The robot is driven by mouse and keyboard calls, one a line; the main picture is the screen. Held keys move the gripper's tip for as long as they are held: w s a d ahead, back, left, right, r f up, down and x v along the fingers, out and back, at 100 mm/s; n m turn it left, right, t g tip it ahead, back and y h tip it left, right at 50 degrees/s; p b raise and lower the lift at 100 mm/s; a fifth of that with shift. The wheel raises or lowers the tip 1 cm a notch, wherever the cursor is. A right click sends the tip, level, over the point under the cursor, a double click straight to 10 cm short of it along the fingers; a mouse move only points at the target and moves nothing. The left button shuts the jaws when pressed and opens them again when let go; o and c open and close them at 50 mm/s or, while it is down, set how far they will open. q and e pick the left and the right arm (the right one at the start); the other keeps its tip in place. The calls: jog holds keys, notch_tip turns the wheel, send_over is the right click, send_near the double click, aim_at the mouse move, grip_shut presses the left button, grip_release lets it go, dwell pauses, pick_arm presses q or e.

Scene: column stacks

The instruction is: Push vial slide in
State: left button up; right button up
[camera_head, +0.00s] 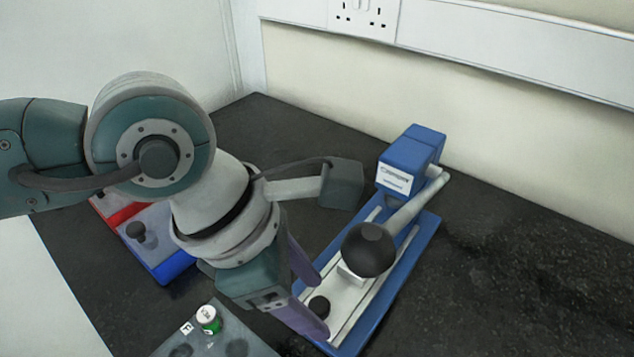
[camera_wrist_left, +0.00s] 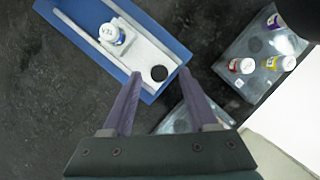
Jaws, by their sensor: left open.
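The blue crimper-like device (camera_head: 422,232) stands on the dark worktop, with a lever ending in a large black ball (camera_head: 368,249). Its pale slide (camera_head: 346,318) runs along the blue base and has a small black knob (camera_head: 318,306) at its near end. In the left wrist view a vial (camera_wrist_left: 112,34) with a white cap and blue label stands on the slide, apart from the knob (camera_wrist_left: 159,73). In the head view I cannot make the vial out. My left gripper (camera_head: 321,310) is open, its purple fingers (camera_wrist_left: 160,74) on either side of the knob; contact cannot be told.
A green vial (camera_head: 208,318) stands on a grey rack (camera_head: 245,343) at the front. A red and blue device (camera_head: 170,262) is partly behind my left arm. Another rack (camera_wrist_left: 247,52) with several vials shows in the left wrist view. Worktop right of the blue device is clear.

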pick_arm(q)
jog(key=shift+d+f, duration=0.15)
jog(key=shift+f, duration=0.25)
grip_shut()
dwell(1.2)
